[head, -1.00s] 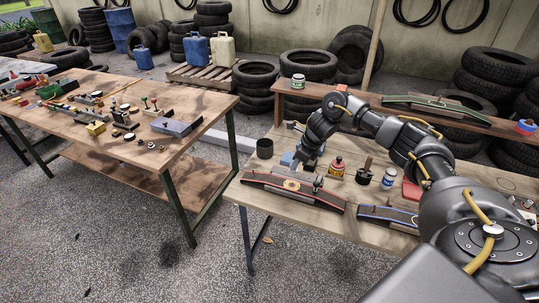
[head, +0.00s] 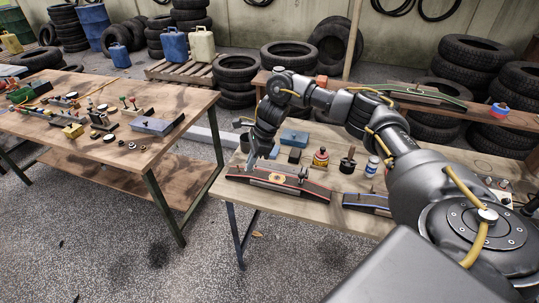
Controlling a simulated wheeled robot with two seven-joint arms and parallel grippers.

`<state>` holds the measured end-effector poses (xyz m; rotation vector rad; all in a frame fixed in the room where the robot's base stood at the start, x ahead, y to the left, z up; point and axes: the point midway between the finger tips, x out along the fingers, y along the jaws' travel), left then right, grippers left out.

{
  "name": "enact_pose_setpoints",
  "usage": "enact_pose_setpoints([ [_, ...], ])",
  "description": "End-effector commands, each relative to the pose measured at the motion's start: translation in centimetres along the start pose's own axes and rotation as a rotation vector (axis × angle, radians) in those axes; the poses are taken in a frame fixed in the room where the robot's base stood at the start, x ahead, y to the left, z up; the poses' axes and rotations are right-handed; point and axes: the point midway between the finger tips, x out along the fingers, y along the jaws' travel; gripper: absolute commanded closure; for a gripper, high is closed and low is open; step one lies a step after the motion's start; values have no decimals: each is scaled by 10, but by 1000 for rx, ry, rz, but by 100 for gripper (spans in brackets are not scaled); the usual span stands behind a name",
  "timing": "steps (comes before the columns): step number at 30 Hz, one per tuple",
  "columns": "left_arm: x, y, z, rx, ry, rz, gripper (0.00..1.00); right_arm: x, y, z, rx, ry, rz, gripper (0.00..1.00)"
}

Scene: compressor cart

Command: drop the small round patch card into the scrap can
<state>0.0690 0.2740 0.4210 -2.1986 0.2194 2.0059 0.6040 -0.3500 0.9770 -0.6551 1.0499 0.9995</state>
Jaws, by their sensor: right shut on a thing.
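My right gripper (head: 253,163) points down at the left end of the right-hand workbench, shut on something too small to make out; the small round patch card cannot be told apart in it. The scrap can, a dark round can (head: 244,142), stands just behind and left of the gripper and is partly hidden by it. The gripper's tips appear in front of the can, close to it; I cannot tell whether they touch it. My left gripper is not in view.
A red-edged strip with a round yellowish mark (head: 277,178) lies at the bench front. A red bottle (head: 320,158), a dark pot with a brush (head: 347,161), a white-and-blue jar (head: 371,167) and a blue box (head: 294,138) stand nearby. A cluttered second bench (head: 150,153) is at left.

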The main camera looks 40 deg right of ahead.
Motion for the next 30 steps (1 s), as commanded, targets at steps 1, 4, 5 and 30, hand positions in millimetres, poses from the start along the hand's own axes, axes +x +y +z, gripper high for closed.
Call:
enact_pose_setpoints([
  [1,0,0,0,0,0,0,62,-1,13,26,-121,2,42,100],
  [4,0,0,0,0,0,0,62,-2,47,64,-374,7,147,100],
  [5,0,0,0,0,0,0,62,-3,58,73,-452,8,179,100],
  [30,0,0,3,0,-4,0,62,-44,193,72,-1401,15,579,100],
])
